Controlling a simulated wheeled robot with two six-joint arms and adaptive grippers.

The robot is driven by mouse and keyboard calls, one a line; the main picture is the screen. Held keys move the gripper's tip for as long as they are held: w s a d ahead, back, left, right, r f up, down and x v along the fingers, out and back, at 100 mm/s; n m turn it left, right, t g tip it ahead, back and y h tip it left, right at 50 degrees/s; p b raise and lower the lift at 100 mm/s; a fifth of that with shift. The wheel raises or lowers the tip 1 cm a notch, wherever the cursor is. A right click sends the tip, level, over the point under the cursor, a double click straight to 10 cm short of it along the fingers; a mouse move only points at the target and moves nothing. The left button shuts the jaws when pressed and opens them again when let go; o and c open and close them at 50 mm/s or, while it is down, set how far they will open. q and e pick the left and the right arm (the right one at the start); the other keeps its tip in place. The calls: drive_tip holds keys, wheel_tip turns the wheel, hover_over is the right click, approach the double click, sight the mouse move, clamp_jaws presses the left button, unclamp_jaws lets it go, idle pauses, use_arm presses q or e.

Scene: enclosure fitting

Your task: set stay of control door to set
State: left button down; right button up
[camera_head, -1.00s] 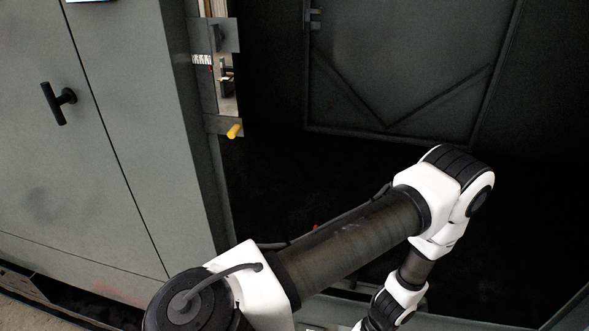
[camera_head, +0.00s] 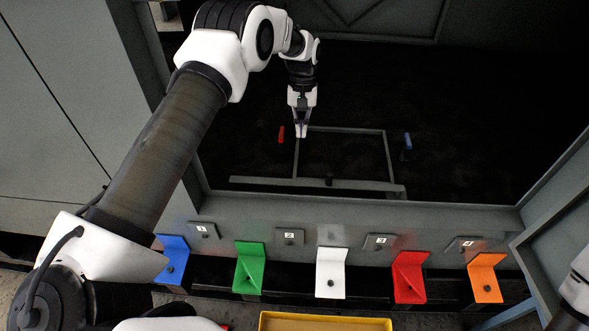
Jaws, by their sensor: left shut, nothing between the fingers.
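My left arm reaches over the open front of the dark enclosure. My left gripper (camera_head: 301,133) is shut and empty, pointing down inside it. Its tips are beside the upper left corner of a thin grey rectangular frame (camera_head: 345,129); I cannot tell whether they touch. A red piece (camera_head: 282,134) is just left of the gripper, and a blue piece (camera_head: 407,142) is to the right of the frame. I cannot tell which part is the control door or its stay. My right gripper is not in view; a white part of my right arm (camera_head: 579,285) shows at the right edge.
A grey bar (camera_head: 250,181) runs below the frame. The enclosure's front sill (camera_head: 360,211) has numbered plates below it. Blue (camera_head: 172,248), green (camera_head: 246,275), white (camera_head: 329,280), red (camera_head: 408,284) and orange (camera_head: 484,285) brackets stand in a row. A yellow tray (camera_head: 300,323) is at the bottom.

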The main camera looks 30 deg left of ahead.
use_arm(q)
drive_tip(key=p+x, duration=0.2)
drive_tip(key=x, duration=0.8)
drive_tip(key=shift+s+d+r, duration=0.1)
drive_tip(key=shift+s, duration=0.1)
drive_tip(key=s, duration=0.1)
drive_tip(key=s+d+p, duration=0.1)
drive_tip(key=s, duration=0.1)
drive_tip(key=shift+s+d, duration=0.2)
drive_tip(key=shift+d, duration=0.1)
